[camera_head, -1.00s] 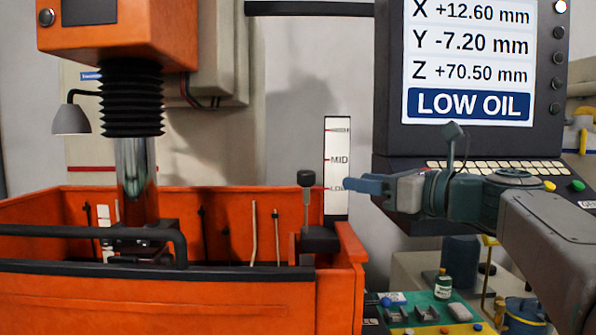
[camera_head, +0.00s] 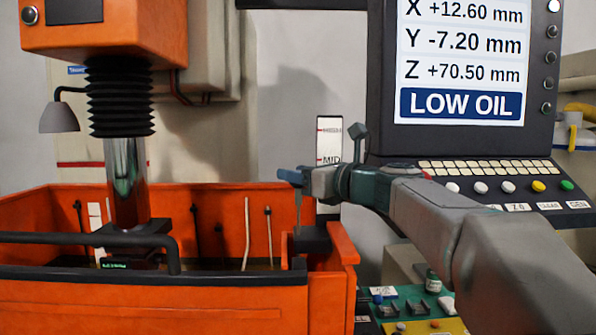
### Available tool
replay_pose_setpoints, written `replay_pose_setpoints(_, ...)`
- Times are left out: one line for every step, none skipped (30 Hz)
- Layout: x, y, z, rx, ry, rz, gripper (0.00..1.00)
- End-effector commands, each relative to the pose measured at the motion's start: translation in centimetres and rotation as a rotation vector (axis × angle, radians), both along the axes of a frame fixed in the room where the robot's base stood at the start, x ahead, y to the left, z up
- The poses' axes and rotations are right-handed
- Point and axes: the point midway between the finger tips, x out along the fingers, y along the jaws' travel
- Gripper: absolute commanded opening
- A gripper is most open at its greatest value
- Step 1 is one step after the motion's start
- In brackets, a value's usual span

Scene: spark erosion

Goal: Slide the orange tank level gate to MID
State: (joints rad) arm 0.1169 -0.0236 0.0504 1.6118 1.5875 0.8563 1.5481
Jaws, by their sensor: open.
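The orange tank (camera_head: 150,306) fills the lower left, open at the top. Its level gate shows as a dark block (camera_head: 312,239) at the tank's right end, with a thin upright rod (camera_head: 297,208) on it. The rod's black knob is hidden behind my gripper. My gripper (camera_head: 289,176) is open, its fingers at the height of the knob and pointing left. I cannot tell whether the fingers straddle the knob or touch it. The white level scale (camera_head: 328,140) stands behind, with the MID mark showing beside my gripper and the LOW mark covered.
The control panel (camera_head: 464,112) reads LOW OIL and hangs just above and behind my arm. A vertical column with black bellows (camera_head: 120,95) stands over the tank at left. A green mat (camera_head: 410,309) with small parts and a bottle lies below my arm.

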Motion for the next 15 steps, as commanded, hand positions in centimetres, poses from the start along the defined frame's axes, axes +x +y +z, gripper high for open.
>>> replay_pose_setpoints(0.11,0.13,0.04,0.000,0.000,0.000,0.41)
replay_pose_setpoints(0.13,0.17,0.03,0.000,0.000,0.000,0.41)
replay_pose_setpoints(0.16,0.19,0.02,-0.001,-0.001,0.000,0.41)
replay_pose_setpoints(0.16,0.19,0.02,-0.001,-0.001,0.000,0.41)
replay_pose_setpoints(0.16,0.19,0.01,-0.001,-0.001,0.000,0.41)
replay_pose_setpoints(0.16,0.18,0.00,-0.001,-0.001,0.000,0.41)
replay_pose_setpoints(0.15,0.17,0.00,-0.001,-0.001,0.000,0.41)
replay_pose_setpoints(0.15,0.17,0.00,-0.001,-0.001,0.000,0.41)
replay_pose_setpoints(0.15,0.16,0.00,-0.001,-0.001,0.000,0.38)
replay_pose_setpoints(0.15,0.16,-0.01,-0.001,-0.001,-0.001,0.30)
replay_pose_setpoints(0.15,0.16,-0.01,-0.001,-0.001,-0.001,0.22)
replay_pose_setpoints(0.15,0.15,-0.01,-0.001,-0.001,0.000,0.10)
replay_pose_setpoints(0.15,0.15,-0.01,-0.001,-0.001,0.000,0.02)
replay_pose_setpoints(0.15,0.15,-0.01,-0.001,-0.001,0.000,0.00)
replay_pose_setpoints(0.14,0.16,-0.01,-0.001,-0.001,0.000,0.00)
